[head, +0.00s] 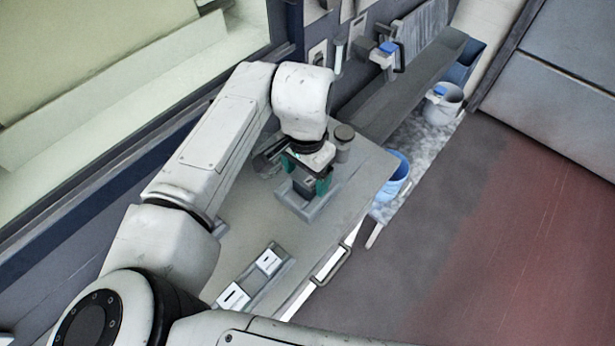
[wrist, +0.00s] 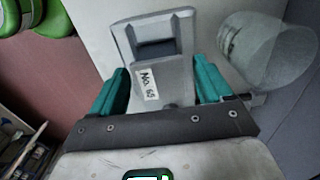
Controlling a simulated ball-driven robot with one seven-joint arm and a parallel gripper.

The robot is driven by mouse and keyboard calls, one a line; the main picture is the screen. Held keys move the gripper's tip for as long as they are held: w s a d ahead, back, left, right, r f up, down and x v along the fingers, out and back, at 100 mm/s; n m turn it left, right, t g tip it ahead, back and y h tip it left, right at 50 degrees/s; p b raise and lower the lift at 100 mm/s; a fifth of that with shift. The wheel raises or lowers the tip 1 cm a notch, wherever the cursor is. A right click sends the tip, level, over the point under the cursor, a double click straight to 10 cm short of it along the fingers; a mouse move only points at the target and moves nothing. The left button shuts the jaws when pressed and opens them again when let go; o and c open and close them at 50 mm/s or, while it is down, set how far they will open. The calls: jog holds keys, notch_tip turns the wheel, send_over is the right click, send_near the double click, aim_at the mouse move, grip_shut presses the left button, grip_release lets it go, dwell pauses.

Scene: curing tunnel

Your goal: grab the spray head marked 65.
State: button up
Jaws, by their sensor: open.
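The spray head is a grey block-like part (wrist: 176,82) with a white "No. 65" label, between my fingers in the wrist view. In the head view my gripper (head: 307,180) points down over a grey holder (head: 318,208) on the bench, and my wrist and fingers hide much of the spray head there.
The grey bench (head: 245,215) carries a tray with white cards (head: 268,262) nearer me. A blue bucket (head: 396,178) stands beyond the bench's right edge.

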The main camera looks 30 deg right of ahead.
jog(key=shift+f, duration=1)
jog(key=shift+r, duration=0.1)
jog(key=c, duration=1.3)
jog(key=shift+r, duration=0.1)
